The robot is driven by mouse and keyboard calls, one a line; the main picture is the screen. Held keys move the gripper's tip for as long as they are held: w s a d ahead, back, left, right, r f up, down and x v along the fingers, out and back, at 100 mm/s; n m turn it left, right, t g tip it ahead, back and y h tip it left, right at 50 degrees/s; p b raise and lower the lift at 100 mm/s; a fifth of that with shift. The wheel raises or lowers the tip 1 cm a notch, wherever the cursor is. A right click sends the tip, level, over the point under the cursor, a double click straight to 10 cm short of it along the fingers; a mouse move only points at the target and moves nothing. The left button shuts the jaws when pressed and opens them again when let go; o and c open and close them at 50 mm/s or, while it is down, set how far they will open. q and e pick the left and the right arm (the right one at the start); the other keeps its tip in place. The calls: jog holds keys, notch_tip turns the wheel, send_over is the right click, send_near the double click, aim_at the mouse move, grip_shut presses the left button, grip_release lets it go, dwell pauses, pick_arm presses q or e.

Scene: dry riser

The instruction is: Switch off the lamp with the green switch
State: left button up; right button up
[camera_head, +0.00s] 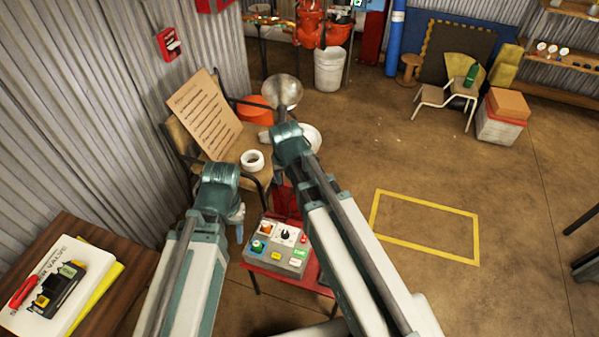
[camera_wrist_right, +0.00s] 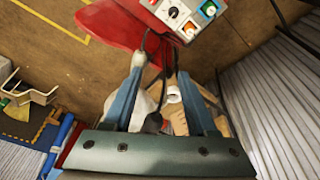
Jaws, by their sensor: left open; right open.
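A grey control box (camera_head: 278,246) lies on a red stool (camera_head: 262,268). It carries a green switch (camera_head: 258,246) at its left, an orange one (camera_head: 267,228), a black knob (camera_head: 285,235) and coloured labels. In the right wrist view the green switch (camera_wrist_right: 209,9) is at the top right. A round metal lamp head (camera_head: 282,92) may be the lamp; I cannot tell if it is lit. My left gripper (camera_head: 238,215) is mostly hidden behind its arm, left of the box. My right gripper (camera_wrist_right: 160,67) is open with nothing gripped, apart from the box.
A chair holds a notice board (camera_head: 204,115) and a white tape roll (camera_head: 252,160). A brown table (camera_head: 112,262) with a book and tool stands at the left. Dark cables (camera_wrist_right: 150,42) run from the box. The floor inside the yellow outline (camera_head: 425,227) is clear.

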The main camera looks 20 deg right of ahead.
jog(key=w+d+m+t, duration=0.2)
jog(key=w+d, duration=0.4)
jog(key=w, duration=0.1)
jog(key=b+x, duration=0.8)
jog(key=x, duration=0.1)
jog(key=b+x, duration=0.4)
jog(key=b, duration=0.1)
jog(key=shift+s+f, duration=0.35)
grip_shut()
jog(key=shift+s, duration=0.1)
